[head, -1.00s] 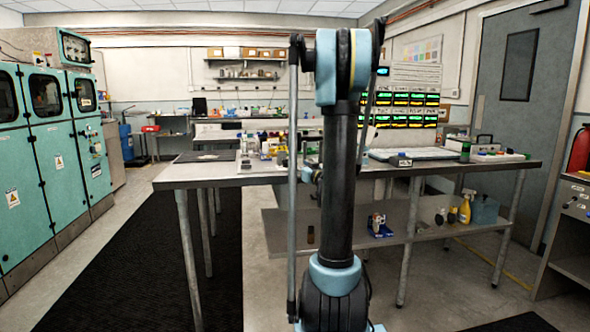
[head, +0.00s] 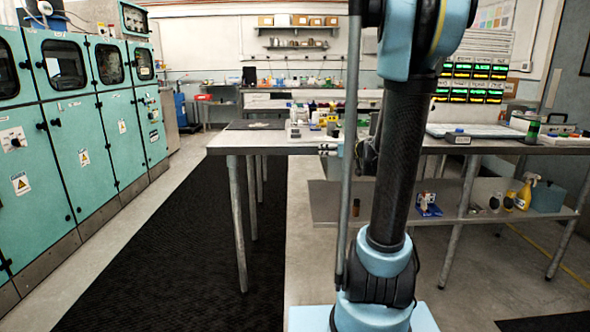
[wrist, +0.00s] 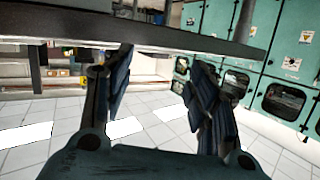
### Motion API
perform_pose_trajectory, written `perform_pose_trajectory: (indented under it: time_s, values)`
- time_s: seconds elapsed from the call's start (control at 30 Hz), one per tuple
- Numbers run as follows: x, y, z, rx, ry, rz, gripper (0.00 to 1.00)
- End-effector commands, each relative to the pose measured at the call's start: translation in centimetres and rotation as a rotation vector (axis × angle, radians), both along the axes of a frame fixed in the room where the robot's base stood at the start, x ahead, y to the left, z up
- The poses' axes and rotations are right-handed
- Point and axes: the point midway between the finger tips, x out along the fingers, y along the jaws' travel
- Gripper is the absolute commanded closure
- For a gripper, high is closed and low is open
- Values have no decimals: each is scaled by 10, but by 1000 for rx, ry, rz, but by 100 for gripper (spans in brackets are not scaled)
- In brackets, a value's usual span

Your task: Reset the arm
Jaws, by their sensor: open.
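My gripper (wrist: 160,90) is open and empty in the wrist view, its two dark fingers spread apart with nothing between them. In that tilted view it points past a dark edge toward the teal cabinets and pale ceiling panels. In the head view my arm stands upright in front of the workbench (head: 270,141), right of the picture's middle. The gripper itself is mostly hidden behind the arm there, and only a small part shows near the bench's front edge.
Teal cabinets (head: 85,120) line the left wall. A dark floor mat (head: 180,240) lies clear between them and the bench. Several bottles and boxes stand on the benchtop. The lower shelf (head: 335,205) holds a yellow spray bottle (head: 524,194). A grey door stands at the right.

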Motion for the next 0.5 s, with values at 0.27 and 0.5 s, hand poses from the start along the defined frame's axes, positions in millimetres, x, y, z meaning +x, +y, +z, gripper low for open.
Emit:
perform_pose_trajectory:
  time_s: [0.27, 0.5]
  values:
    - [-81, 40, -34, -41, 256, 79, 47]
    - [-155, 49, -73, -101, 494, 74, 47]
